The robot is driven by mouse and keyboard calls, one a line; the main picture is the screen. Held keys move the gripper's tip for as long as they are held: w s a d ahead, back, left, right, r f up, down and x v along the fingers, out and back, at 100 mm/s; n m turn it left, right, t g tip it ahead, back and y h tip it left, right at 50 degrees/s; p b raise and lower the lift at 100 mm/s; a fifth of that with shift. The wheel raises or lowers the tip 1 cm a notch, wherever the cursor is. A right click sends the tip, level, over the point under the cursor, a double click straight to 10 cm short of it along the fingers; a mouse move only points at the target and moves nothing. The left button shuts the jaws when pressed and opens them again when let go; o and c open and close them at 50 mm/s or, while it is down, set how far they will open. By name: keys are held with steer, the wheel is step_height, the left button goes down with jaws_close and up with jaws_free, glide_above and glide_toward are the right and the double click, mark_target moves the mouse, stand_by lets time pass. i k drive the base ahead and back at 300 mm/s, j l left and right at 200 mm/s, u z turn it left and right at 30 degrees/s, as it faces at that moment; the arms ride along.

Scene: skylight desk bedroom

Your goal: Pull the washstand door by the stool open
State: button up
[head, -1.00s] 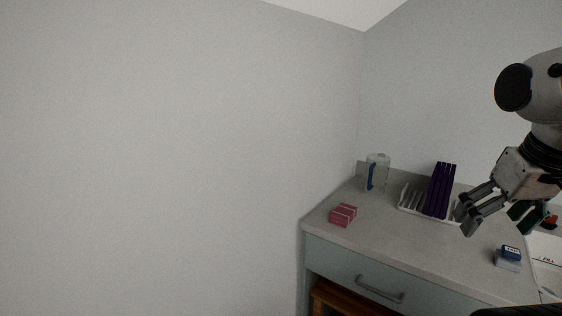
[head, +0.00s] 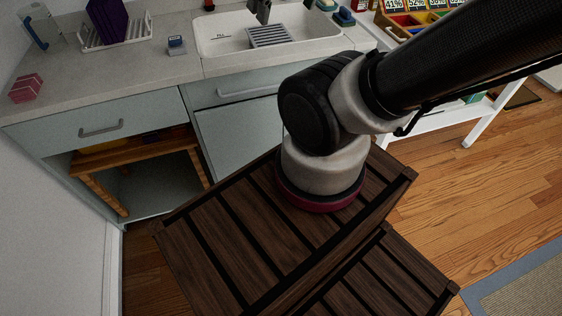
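The washstand door (head: 235,138) is a pale grey-green panel below the sink, right of the open knee space. It looks closed; my arm and a dark slatted piece hide its right and lower parts. No handle shows on its visible part. A front panel above it carries a long bar handle (head: 245,92). An orange wooden stool (head: 140,154) stands in the knee space, left of the door. My arm crosses the view from the upper right in front of the washstand. My gripper is not clearly visible, so its opening is hidden.
A dark slatted wooden piece (head: 222,232) fills the lower middle, in front of the washstand. The sink (head: 215,47) lies above the door. The counter (head: 60,88) holds a pitcher, pink box and rack. Wood floor (head: 455,200) is clear at right.

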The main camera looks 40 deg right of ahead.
mark_target(234, 135)
steer(key=k+l+z, duration=0.2)
steer(key=k+l, duration=0.1)
steer(key=l, duration=0.2)
steer(key=k+l, duration=0.1)
steer(key=l, duration=0.2)
steer(key=k+l+u, duration=0.1)
steer(key=l, duration=0.25)
